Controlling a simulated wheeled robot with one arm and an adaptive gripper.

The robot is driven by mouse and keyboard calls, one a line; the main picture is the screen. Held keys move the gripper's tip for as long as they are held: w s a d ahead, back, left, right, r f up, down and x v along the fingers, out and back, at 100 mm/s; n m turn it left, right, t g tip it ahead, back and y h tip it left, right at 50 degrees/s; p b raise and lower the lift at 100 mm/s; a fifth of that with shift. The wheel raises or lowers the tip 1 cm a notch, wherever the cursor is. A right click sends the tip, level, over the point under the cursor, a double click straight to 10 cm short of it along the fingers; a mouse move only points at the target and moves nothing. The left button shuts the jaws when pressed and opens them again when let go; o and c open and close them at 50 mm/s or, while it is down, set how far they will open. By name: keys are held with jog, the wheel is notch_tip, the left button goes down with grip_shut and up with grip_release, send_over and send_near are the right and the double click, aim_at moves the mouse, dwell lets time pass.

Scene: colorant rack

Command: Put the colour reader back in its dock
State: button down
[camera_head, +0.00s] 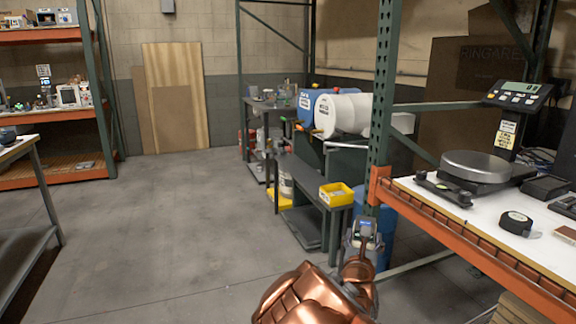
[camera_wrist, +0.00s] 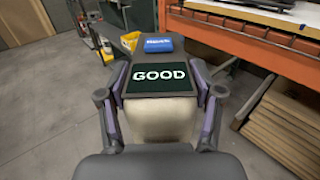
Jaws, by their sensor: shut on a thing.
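The colour reader is a grey handheld device with a dark screen reading "GOOD" (camera_wrist: 160,78) and a blue label at its far end. My gripper (camera_wrist: 159,96) is shut on its sides, one finger pad on each side. In the head view the reader (camera_head: 364,227) is held up in front of the orange-edged bench, left of its near corner. My gripper (camera_head: 360,246) is partly hidden there behind my copper-coloured arm. A low dark block (camera_head: 546,188) lies on the bench right of the scale; I cannot tell whether it is the dock.
The white bench top (camera_head: 425,207) bears a scale (camera_head: 475,168) with a raised display (camera_head: 518,94) and a black tape measure (camera_head: 516,223). A green rack post (camera_head: 384,95) rises at its left corner. A yellow bin (camera_head: 336,195) and drums stand behind. Floor at left is clear.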

jog(key=shift+a+f, duration=0.4)
jog(key=shift+a, duration=0.45)
notch_tip(320, 180, up, 16)
jog(key=p, duration=1.5)
jog(key=shift+d+f, duration=0.25)
jog(key=shift+d, duration=0.1)
